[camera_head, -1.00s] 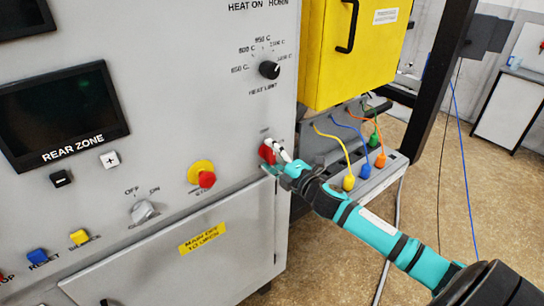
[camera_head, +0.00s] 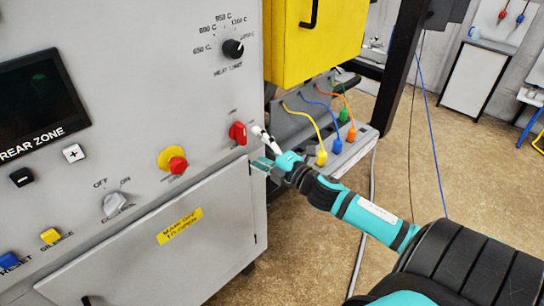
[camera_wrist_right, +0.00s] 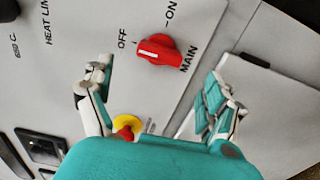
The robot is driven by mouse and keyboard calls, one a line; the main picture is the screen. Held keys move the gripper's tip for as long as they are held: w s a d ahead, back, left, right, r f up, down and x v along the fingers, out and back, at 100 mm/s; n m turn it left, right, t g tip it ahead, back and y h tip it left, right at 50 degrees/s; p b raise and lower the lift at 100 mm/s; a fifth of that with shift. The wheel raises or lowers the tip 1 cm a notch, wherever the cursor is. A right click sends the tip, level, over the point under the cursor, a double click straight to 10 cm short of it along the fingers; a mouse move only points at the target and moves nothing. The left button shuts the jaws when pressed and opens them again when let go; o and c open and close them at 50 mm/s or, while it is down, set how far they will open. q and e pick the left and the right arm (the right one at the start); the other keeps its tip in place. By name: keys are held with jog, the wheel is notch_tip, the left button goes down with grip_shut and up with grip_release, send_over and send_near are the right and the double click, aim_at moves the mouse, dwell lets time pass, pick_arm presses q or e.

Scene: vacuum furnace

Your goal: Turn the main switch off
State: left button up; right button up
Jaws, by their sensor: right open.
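The main switch is a red rotary knob (camera_head: 238,133) on the right edge of the grey panel. The right wrist view shows the red knob (camera_wrist_right: 159,50) with OFF, ON and MAIN printed around it; the white mark on its handle lies toward the OFF side. My right gripper (camera_head: 262,148) is beside the knob, on its right. In the right wrist view my right gripper (camera_wrist_right: 158,95) is open, its fingers spread wide and empty, with the knob ahead between them and apart from both. My left gripper is in no view.
A red emergency button (camera_head: 177,165) on a yellow base, a control knob (camera_head: 116,204) and a heat limit dial (camera_head: 233,48) sit on the same panel. A lower door (camera_head: 215,215) lies below. A yellow box (camera_head: 330,35) and coloured plugs (camera_head: 321,158) stand to the right.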

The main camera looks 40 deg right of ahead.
jog(key=shift+s+d, duration=0.2)
jog(key=shift+s, duration=2.55)
